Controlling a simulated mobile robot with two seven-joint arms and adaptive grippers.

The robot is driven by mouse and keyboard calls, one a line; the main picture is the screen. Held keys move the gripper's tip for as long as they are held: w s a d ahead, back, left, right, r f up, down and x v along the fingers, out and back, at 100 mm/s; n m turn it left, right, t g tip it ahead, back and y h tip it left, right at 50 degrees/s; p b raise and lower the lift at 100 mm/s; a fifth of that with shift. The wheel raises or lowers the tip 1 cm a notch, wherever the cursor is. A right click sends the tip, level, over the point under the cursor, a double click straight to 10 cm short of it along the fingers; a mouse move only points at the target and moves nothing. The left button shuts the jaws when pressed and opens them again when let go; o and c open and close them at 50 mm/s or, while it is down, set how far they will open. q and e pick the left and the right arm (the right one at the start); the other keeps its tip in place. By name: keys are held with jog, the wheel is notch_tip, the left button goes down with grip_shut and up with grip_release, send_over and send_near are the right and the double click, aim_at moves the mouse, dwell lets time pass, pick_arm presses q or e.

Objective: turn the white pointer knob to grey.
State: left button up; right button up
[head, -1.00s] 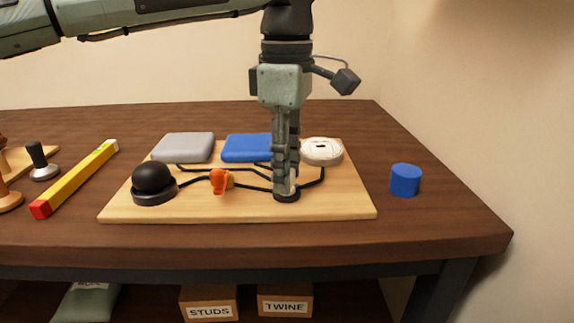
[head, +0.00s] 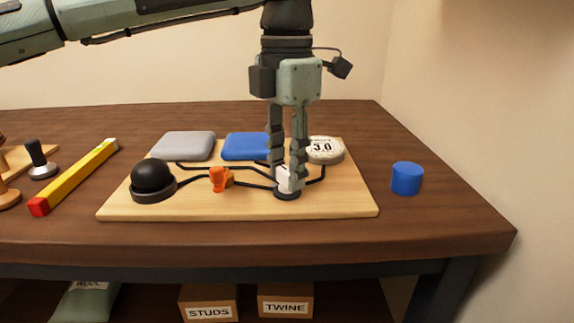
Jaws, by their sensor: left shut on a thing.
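The white pointer knob (head: 285,181) stands on a dark round base on the wooden board (head: 200,210), partly covered by my fingers. My left gripper (head: 287,180) points straight down and is shut on the knob, one finger on each side. The grey pad (head: 183,146) lies at the back left of the board, the blue pad (head: 246,147) right of it. Black lines run from the knob area to the pads. Where the knob's pointer aims is hard to tell. My right gripper is not in view.
On the board are a black dome (head: 153,176), an orange knob (head: 220,179) and a round white gauge (head: 325,150) reading 3.0. A blue cylinder (head: 407,178) stands right of the board. A yellow level (head: 80,175) lies to the left.

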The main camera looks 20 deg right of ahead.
aim_at(287, 170)
pick_arm(q)
jog(key=shift+n, duration=0.9)
jog(key=o, duration=1.1)
notch_tip(287, 170, up, 12)
jog(key=shift+r, duration=0.1)
